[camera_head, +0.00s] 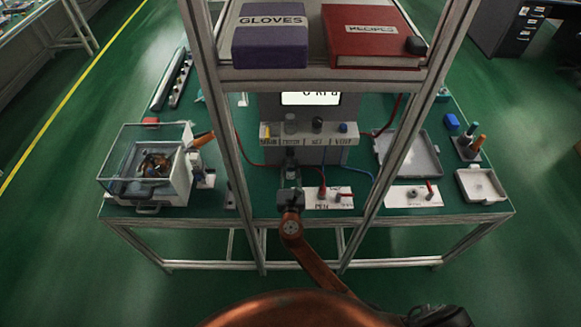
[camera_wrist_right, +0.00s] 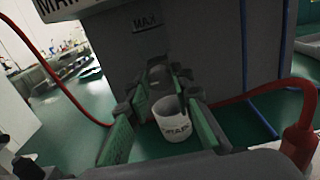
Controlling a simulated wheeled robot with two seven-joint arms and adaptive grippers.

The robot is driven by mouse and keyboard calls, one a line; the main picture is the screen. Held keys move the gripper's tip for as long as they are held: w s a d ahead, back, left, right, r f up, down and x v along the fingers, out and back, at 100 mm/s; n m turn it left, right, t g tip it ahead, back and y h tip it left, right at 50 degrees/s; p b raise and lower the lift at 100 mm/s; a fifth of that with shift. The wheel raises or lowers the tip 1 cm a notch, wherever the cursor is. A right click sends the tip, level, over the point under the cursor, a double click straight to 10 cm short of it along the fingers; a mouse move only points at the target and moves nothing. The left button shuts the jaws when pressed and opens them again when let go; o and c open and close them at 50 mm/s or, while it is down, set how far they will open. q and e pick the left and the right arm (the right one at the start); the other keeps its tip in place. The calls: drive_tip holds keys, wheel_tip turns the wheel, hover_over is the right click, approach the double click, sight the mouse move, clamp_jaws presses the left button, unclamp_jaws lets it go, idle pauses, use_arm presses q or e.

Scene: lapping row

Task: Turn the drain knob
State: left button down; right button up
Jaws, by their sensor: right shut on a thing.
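My right gripper (camera_head: 290,172) reaches to the front of the grey machine (camera_head: 322,106), below its knob panel (camera_head: 310,141). In the right wrist view its green-padded fingers (camera_wrist_right: 158,95) are shut on a small grey knob, which I take as the drain knob (camera_wrist_right: 157,73); the fingers hide part of it. A white cup (camera_wrist_right: 173,118) with dark lettering shows between the fingers, nearer the camera. I cannot tell whether it touches them. A "MAX" label (camera_wrist_right: 145,22) is on the machine face. The knob's angle is unclear. My left gripper is out of view.
A shelf frame (camera_head: 226,150) with uprights stands before the bench, carrying a purple box (camera_head: 270,48) and a red binder (camera_head: 370,50). A clear-lidded device (camera_head: 150,170) is left. Grey trays (camera_head: 411,162) are right. A red cable (camera_wrist_right: 265,92) runs beside my right gripper.

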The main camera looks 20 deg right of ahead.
clamp_jaws()
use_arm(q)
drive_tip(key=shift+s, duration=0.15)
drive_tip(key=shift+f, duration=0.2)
use_arm(e)
drive_tip(key=shift+m, duration=0.3)
drive_tip(key=m+b, duration=0.2)
drive_tip(key=m, duration=0.1)
drive_tip(key=shift+f+m, duration=0.15)
drive_tip(key=shift+m, duration=0.15)
drive_tip(key=m+b, duration=0.2)
drive_tip(key=m, duration=0.2)
drive_tip(key=shift+d+m+b, duration=0.1)
drive_tip(key=shift+m+b, duration=0.2)
drive_tip(key=m+b, duration=0.2)
drive_tip(key=m, duration=0.2)
drive_tip(key=shift+f+m+b, duration=0.15)
drive_tip(key=shift+m+b, duration=0.15)
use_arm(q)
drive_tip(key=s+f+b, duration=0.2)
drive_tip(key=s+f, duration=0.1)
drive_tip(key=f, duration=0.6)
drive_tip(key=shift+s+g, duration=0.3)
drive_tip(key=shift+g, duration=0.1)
use_arm(e)
drive_tip(key=shift+d+m, duration=0.1)
drive_tip(key=shift+m, duration=2.2)
use_arm(q)
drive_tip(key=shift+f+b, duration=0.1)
drive_tip(key=shift+b, duration=0.2)
